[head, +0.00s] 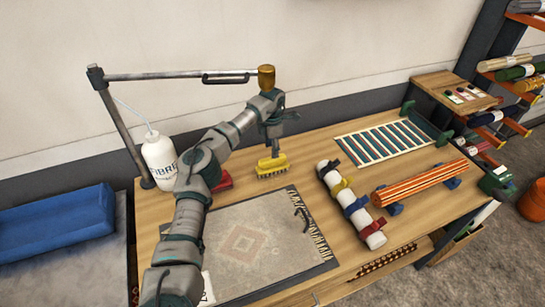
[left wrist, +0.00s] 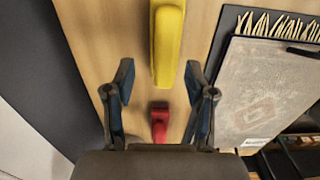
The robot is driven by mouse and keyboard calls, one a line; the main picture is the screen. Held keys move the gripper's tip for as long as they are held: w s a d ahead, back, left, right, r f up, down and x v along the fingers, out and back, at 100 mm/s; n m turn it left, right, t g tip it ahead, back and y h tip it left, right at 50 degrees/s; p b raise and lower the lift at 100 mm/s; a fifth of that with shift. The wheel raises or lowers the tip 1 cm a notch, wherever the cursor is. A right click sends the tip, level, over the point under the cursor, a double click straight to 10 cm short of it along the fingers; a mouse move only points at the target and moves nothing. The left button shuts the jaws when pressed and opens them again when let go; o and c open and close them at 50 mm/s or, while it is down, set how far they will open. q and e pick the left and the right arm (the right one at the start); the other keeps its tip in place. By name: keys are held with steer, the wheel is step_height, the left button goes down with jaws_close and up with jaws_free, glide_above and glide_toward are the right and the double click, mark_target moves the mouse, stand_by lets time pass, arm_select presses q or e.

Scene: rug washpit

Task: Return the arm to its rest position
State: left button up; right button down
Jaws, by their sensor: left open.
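My left arm comes in from the lower left in the head view and reaches out over the table. My left gripper (head: 272,148) points down just above a yellow brush (head: 271,167) on the wooden table. In the left wrist view the gripper (left wrist: 159,72) is open, with its two fingers apart. The yellow body of the brush (left wrist: 167,40) shows ahead, its near end appearing between the fingertips. It is not gripped. My right gripper is not in view.
A red item (head: 222,183) and a white bottle (head: 159,158) stand left of the brush. A rug (head: 250,240) lies in front. A strapped white roll (head: 352,205), an orange striped roll (head: 425,183) and a slatted rack (head: 385,142) are to the right. A lamp-like post (head: 122,125) rises behind.

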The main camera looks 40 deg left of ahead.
arm_select(q)
step_height(320, 180, up, 2)
stand_by(0.7)
